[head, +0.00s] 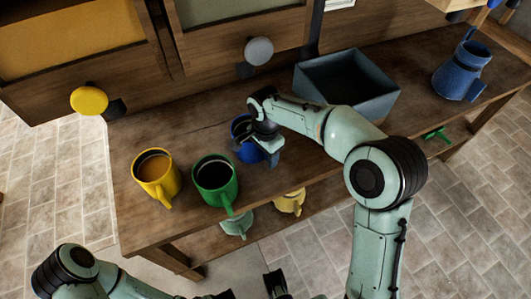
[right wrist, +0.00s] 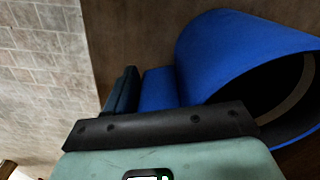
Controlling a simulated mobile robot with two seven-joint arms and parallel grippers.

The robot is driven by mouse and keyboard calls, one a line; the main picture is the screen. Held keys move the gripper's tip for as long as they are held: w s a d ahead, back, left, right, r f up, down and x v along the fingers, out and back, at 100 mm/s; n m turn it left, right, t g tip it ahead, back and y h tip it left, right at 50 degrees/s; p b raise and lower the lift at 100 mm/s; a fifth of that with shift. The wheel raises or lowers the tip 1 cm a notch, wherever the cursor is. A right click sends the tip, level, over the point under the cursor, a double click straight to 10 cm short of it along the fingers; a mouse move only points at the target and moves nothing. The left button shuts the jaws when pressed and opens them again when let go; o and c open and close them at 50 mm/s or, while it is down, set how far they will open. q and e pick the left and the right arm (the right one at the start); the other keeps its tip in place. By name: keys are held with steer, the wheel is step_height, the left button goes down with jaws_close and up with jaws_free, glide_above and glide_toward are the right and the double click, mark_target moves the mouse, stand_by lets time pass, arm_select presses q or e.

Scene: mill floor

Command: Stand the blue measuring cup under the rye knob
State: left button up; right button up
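The blue measuring cup (head: 240,127) stands on the wooden bench, right of the green cup. It fills the upper right of the right wrist view (right wrist: 235,50), its mouth facing right and its handle (right wrist: 157,88) against a dark finger. My right gripper (head: 264,146) is at the cup's handle side; whether its fingers are closed on the handle does not show clearly. My left gripper (head: 250,291) is at the bottom edge, partly cut off, its fingertips apart and empty. A yellow knob (head: 89,100) and a grey knob (head: 258,51) sit on the hopper fronts; no label shows which is rye.
A yellow cup (head: 155,176) with brown contents and a green cup (head: 215,182) stand left on the bench (head: 190,130). A dark grey bin (head: 345,85) and a blue jug (head: 462,70) stand to the right. Pale green (head: 236,223) and yellow (head: 290,203) cups are on the lower shelf.

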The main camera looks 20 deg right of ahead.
steer(key=o, duration=0.4)
steer(key=shift+o, duration=0.2)
